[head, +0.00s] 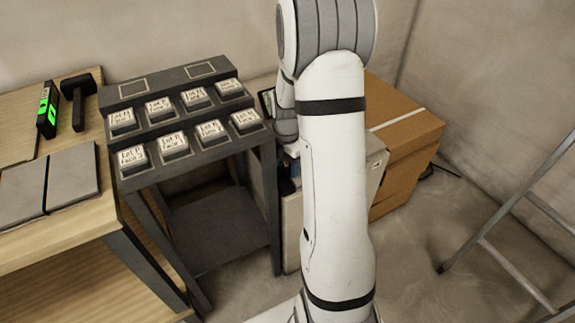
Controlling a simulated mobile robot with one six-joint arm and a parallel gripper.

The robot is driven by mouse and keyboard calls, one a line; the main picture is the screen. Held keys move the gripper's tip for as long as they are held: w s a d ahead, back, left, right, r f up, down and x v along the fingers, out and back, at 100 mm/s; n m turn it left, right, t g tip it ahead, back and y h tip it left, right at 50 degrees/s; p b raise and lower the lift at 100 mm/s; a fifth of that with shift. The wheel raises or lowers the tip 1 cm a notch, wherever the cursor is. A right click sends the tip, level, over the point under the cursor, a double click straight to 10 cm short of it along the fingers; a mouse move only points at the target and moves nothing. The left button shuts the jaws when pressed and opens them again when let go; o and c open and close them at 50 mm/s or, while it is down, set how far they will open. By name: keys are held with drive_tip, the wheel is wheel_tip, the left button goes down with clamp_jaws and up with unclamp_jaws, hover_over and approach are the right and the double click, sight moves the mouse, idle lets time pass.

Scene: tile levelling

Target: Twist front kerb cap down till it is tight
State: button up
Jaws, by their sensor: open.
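I cannot make out the front kerb cap in the head view. My white arm rises through the middle of the picture and hides what lies behind it. My gripper does not show, so its place relative to the cap cannot be seen. Two grey tiles (22,193) lie side by side on the wooden workbench at the left, with a dark narrow joint between them. No cap can be seen on this joint.
A dark stepped rack (190,176) holds several labelled blocks (172,145). A black mallet (78,98) and a green-lit level (47,108) are on the workbench (75,222). Cardboard boxes (403,150) stand behind my arm; a ladder (500,222) is at right. Floor between is clear.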

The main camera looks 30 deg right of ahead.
drive_tip(key=shift+c, duration=0.2)
drive_tip(key=c, duration=0.9)
drive_tip(key=shift+c, duration=0.2)
